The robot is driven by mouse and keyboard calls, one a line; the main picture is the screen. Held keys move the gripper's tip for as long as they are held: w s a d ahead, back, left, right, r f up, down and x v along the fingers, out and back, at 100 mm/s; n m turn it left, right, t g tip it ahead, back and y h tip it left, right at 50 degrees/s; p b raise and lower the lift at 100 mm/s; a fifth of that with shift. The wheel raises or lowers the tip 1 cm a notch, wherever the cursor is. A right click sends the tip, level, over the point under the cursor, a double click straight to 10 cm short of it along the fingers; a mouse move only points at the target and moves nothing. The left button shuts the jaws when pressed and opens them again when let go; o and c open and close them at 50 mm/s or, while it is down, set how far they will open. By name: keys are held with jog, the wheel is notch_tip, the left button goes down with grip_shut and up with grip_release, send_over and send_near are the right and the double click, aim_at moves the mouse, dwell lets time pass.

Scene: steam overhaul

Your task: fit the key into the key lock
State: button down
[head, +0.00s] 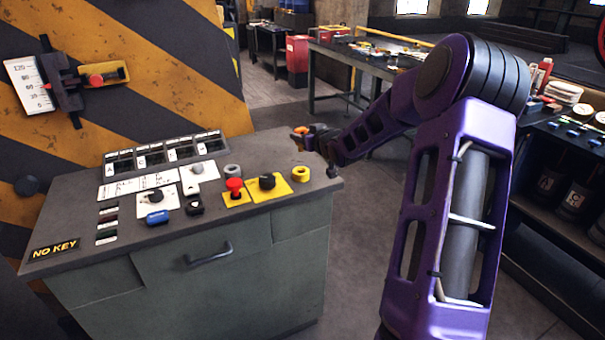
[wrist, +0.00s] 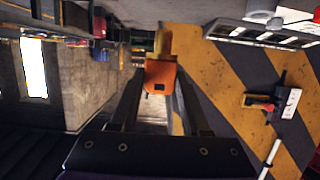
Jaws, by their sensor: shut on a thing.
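My gripper (head: 304,134) is beyond the far right corner of the console top, small and partly hidden by my forearm. In the wrist view, my gripper (wrist: 160,90) is shut on the key, an orange block (wrist: 160,78) with a yellow end (wrist: 165,42) pointing away from the wrist. An orange bit of the key (head: 299,130) shows in the head view, apart from the console fittings. The console carries a black knob on a yellow plate (head: 267,182) and a dark round fitting on a white plate (head: 155,196). I cannot tell which fitting is the key lock.
The grey console (head: 235,249) bears a red button (head: 234,185), a blue piece (head: 157,217) and a "NO KEY" sign (head: 55,248). A striped wall (head: 150,60) with a gauge (head: 65,82) rises behind. A workbench (head: 345,60) stands farther back. Floor is clear between.

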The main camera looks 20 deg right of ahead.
notch_tip(320, 180, down, 9)
jog(key=shift+r+b, duration=0.1)
jog(key=shift+b, duration=0.2)
jog(key=shift+f+b, duration=0.35)
jog(key=shift+c, duration=1.8)
grip_release()
jog(key=shift+r+p, duration=0.55)
jog(key=v, duration=1.1)
jog(key=shift+s, duration=0.45)
